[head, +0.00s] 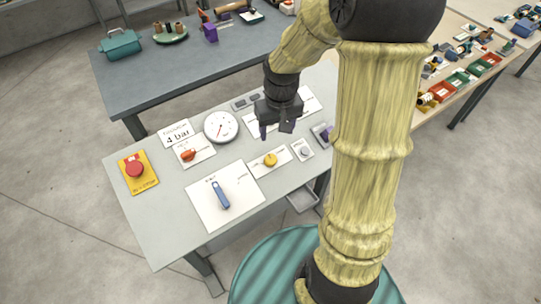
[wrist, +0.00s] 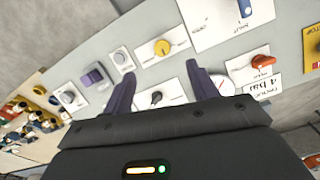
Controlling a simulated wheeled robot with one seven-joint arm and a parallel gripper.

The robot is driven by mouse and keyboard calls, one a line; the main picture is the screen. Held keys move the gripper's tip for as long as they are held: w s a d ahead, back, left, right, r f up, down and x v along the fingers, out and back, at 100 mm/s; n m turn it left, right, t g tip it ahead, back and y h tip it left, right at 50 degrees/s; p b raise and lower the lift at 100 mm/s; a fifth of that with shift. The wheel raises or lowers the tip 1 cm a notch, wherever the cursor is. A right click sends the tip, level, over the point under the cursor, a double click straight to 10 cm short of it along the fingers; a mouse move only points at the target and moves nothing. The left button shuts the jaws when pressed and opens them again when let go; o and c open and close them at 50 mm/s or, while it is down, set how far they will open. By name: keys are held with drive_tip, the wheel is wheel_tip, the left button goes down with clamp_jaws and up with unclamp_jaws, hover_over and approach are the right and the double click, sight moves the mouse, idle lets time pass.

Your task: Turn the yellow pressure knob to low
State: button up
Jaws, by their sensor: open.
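The yellow knob (head: 270,159) sits on a small white plate on the grey panel table, right of its middle. It also shows in the wrist view (wrist: 162,47), ahead of and between my fingertips. Its plate has a small printed label, too small to read, and I cannot tell its exact setting. My gripper (head: 275,130) is over the table behind the knob, pointing down. In the wrist view my gripper's two purple fingers (wrist: 158,72) are apart with nothing between them, and they do not touch the knob.
A blue lever (head: 221,195) on a white plate, an orange handle (head: 188,155), a red button (head: 135,169) on yellow and a round gauge (head: 221,126) lie left of the knob. A grey knob (head: 304,152) is close at its right. A black knob (wrist: 155,98) sits below my fingers.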

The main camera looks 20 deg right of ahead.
hover_over(271, 158)
drive_tip(key=d, duration=0.2)
drive_tip(key=f, duration=0.1)
drive_tip(key=shift+w+a+f+g+y, duration=0.1)
drive_tip(key=shift+w+a+g+y, duration=0.05)
drive_tip(key=shift+a+g+y, duration=0.2)
drive_tip(key=shift+f, duration=0.15)
drive_tip(key=f+p, duration=0.1)
drive_tip(key=f, duration=0.4)
drive_tip(key=a+f+p, duration=0.1)
drive_tip(key=f, duration=0.4)
drive_tip(key=f+p, duration=0.1)
drive_tip(key=f, duration=0.4)
drive_tip(key=shift+a+f, duration=0.15)
drive_tip(key=shift+f, duration=0.9)
drive_tip(key=c, duration=1)
